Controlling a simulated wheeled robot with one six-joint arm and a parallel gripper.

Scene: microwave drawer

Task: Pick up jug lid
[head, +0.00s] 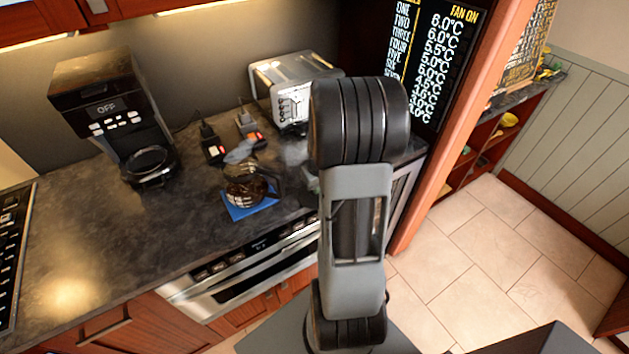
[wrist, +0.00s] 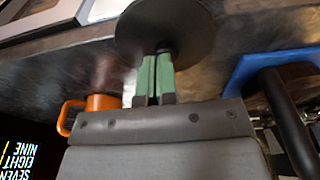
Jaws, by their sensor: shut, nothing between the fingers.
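In the wrist view, a dark round disc with a small knob, which looks like the jug lid (wrist: 190,20), is just beyond my fingertips. My gripper (wrist: 156,62) has its green fingers shut, with nothing held between them. The fingertips are close to the knob; I cannot tell if they touch it. In the head view, the glass jug (head: 246,190) with dark liquid stands on a blue mat (head: 236,212). The jug's black handle (wrist: 290,120) shows at the right of the wrist view. In the head view my arm hides my gripper, and I cannot make out the lid clearly.
A coffee maker (head: 105,110) stands at the left of the dark counter (head: 90,240), and a toaster (head: 290,75) at the back. Small dark items (head: 213,148) sit behind the jug. An orange mug (wrist: 103,103) is left of my fingers. The front left counter is clear.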

